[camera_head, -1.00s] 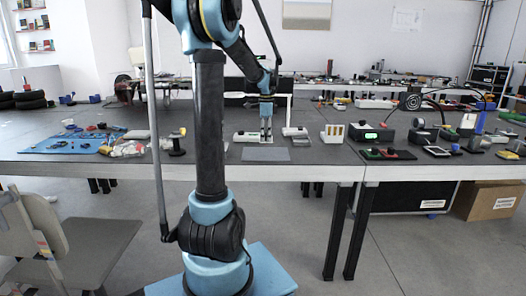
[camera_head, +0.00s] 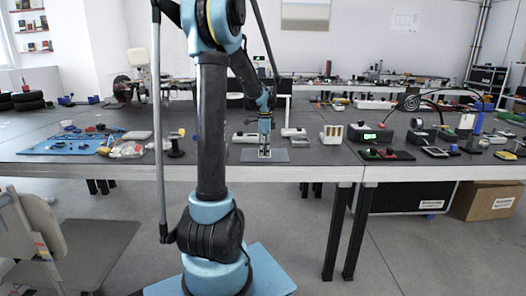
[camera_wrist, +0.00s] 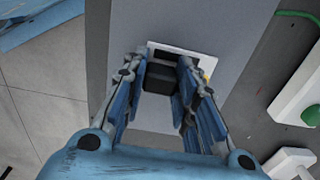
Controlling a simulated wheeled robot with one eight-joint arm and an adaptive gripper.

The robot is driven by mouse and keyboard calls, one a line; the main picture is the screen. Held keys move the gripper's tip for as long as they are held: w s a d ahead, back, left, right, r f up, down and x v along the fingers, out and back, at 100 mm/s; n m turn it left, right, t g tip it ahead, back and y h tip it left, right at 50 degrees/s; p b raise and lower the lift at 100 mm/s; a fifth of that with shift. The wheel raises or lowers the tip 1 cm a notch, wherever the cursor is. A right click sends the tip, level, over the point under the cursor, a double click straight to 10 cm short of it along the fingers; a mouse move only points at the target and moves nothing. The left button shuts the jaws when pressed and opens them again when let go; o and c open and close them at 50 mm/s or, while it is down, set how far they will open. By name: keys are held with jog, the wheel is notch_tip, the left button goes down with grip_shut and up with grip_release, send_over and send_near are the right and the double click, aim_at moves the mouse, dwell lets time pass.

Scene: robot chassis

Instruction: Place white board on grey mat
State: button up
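The grey mat (camera_head: 278,155) lies at the table's front edge in the head view; it also fills the area under my gripper in the wrist view (camera_wrist: 215,20). My gripper (camera_wrist: 163,85) points down over it, and in the head view it is above the mat's middle (camera_head: 264,152). The white board (camera_wrist: 172,46) shows below and between the fingers, over the mat. A black block on it sits between the fingertips, which look closed on it. The fingers hide much of the board. Whether the board touches the mat is unclear.
White devices (camera_head: 293,132) stand behind the mat, and one with a green button (camera_wrist: 300,85) shows at the right of the wrist view. A box with a green display (camera_head: 370,133) is farther right. A blue mat with small parts (camera_head: 60,145) lies left. The table's front edge is close.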

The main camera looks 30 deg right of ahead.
jog(key=o, duration=0.3)
notch_tip(320, 180, up, 12)
jog(key=s+a+n, duration=0.2)
jog(key=a+n, duration=0.4)
jog(key=a, duration=0.8)
jog(key=s+a+f+n+t, duration=0.1)
jog(key=s+a+f+n, duration=0.25)
jog(key=a, duration=0.35)
jog(key=s+a+f+n, duration=0.2)
jog(key=s+a+n, duration=0.2)
jog(key=s+a, duration=0.15)
jog(key=s+a+f+n+t, duration=0.1)
jog(key=s+a+f+n, duration=0.25)
jog(key=a, duration=0.45)
jog(key=s+a+f+n, duration=0.5)
jog(key=s+f+n, duration=0.2)
jog(key=f, duration=0.1)
jog(key=shift+s+a+f+n, duration=0.15)
jog(key=shift+a+f+n, duration=0.15)
jog(key=shift+n, duration=0.1)
